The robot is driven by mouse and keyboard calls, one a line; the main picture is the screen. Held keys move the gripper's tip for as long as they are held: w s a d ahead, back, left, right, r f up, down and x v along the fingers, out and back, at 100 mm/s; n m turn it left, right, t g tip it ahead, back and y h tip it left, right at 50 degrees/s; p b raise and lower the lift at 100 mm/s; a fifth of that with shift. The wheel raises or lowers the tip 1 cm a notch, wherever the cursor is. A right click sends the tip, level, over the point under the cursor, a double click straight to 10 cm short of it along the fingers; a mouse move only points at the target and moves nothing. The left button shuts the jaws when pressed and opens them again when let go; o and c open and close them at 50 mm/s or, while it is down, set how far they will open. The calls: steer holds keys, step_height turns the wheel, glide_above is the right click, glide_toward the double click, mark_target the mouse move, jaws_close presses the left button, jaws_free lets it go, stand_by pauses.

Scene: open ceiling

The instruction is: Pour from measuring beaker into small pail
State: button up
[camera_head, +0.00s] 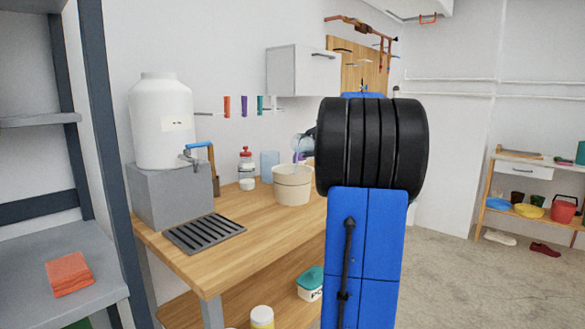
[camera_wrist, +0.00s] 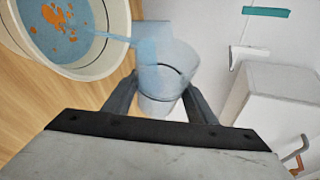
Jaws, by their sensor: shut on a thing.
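The measuring beaker (camera_wrist: 160,78) is clear and sits between the two fingers of my gripper (camera_wrist: 160,103), which is shut on it. The beaker is tilted, and a pale blue stream runs from its mouth into the small pail (camera_wrist: 108,68). The pail is cream-coloured and holds blue liquid with orange bits in it. In the head view the pail (camera_head: 292,188) stands upright on the wooden bench, and the beaker (camera_head: 300,143) is above its rim. My gripper there is mostly hidden behind my own arm.
A white water tank with a tap (camera_head: 160,120) stands on a grey block at the bench's left. A dark drain grate (camera_head: 204,233) lies in front. A red-capped bottle (camera_head: 246,168) stands left of the pail. A white wall cabinet (camera_head: 302,72) hangs above.

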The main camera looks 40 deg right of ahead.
steer(key=shift+s+a+r+n+h, duration=0.1)
steer(key=shift+a+r+n+h, duration=0.25)
steer(key=shift+a, duration=0.35)
stand_by(0.3)
steer(key=shift+a+f+n+t+h+b, duration=0.35)
steer(key=shift+n+h+b, duration=0.2)
steer(key=shift+n+b, duration=0.25)
stand_by(0.9)
steer(key=shift+d, duration=0.1)
